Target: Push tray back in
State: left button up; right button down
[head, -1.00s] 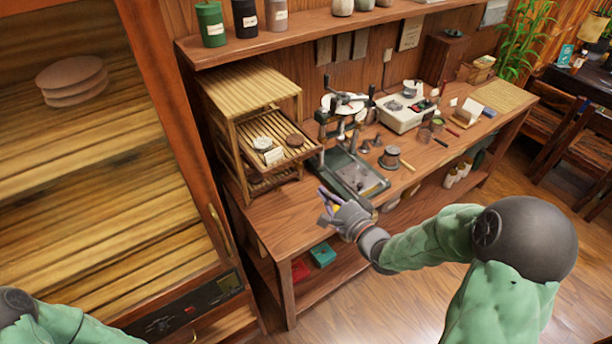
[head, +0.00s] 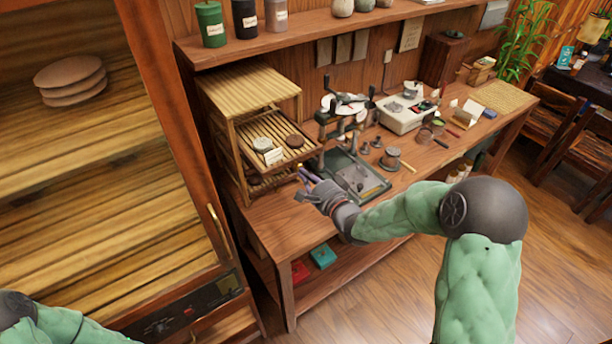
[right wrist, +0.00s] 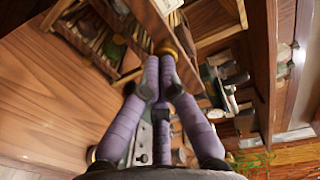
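The slatted wooden tray (head: 285,160) sticks out from the bamboo rack (head: 250,88) on the workbench. It carries a pale round tea cake (head: 262,144), a dark round tea cake (head: 294,141) and a small white card (head: 273,157). My right gripper (head: 303,176) is just in front of the tray's front edge; I cannot tell whether it touches. In the right wrist view, its purple fingers (right wrist: 159,68) are drawn together with nothing between them, close to a wooden edge with a brass-coloured knob (right wrist: 172,46). My left gripper is out of view.
A dark metal press (head: 350,178) with a base plate stands right of the tray. A tall wooden cabinet (head: 165,130) stands left of the rack. A shelf (head: 300,36) with canisters runs above.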

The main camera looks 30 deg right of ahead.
aim_at(278, 145)
jog(key=w+b, duration=0.1)
jog(key=w, duration=0.4)
jog(key=w+b, duration=0.2)
jog(key=w, duration=0.2)
jog(key=w+a+b, duration=0.1)
jog(key=w, duration=0.4)
jog(key=shift+w+a+f, duration=0.1)
jog(key=shift+w, duration=0.6)
jog(key=shift+r+b, duration=0.25)
jog(key=shift+b, duration=0.05)
